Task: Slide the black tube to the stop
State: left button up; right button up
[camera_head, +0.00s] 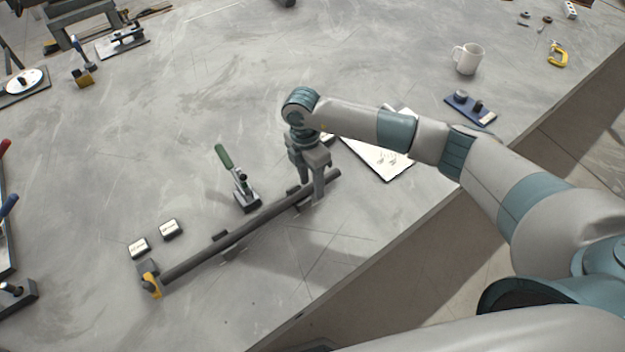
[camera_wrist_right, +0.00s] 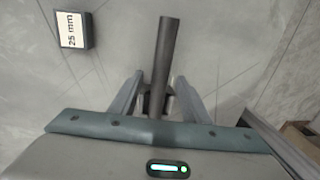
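The black tube (camera_head: 235,236) lies diagonally across the table on low supports, and its far end shows in the wrist view (camera_wrist_right: 163,45). Its lower-left end is close to a yellow-faced stop (camera_head: 152,284); I cannot tell whether they touch. My right gripper (camera_head: 316,196) is over the tube near its upper-right end. In the wrist view the right gripper's fingers (camera_wrist_right: 158,82) stand on both sides of the tube with a visible gap to each, so it is open. A toggle clamp with a raised green handle (camera_head: 225,156) stands beside the tube. My left gripper is not in view.
Label blocks (camera_head: 171,229) lie near the stop; a "25 mm" block (camera_wrist_right: 72,30) is beside the tube in the wrist view. A white sheet (camera_head: 375,160) lies behind my right forearm. A mug (camera_head: 467,59) and blue fixture (camera_head: 470,108) are farther right. The table edge runs diagonally in front.

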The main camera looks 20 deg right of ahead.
jog(key=shift+d, duration=0.1)
jog(key=shift+w+r+b, duration=0.15)
jog(key=shift+r+b, duration=0.2)
jog(key=shift+r, duration=0.5)
notch_tip(320, 180, up, 16)
jog(key=w+b, duration=0.2)
jog(key=b, duration=0.1)
jog(key=shift+a+f+b, duration=0.2)
jog(key=shift+a+b, duration=0.2)
jog(key=shift+a, duration=0.05)
jog(key=shift+s+f, duration=0.1)
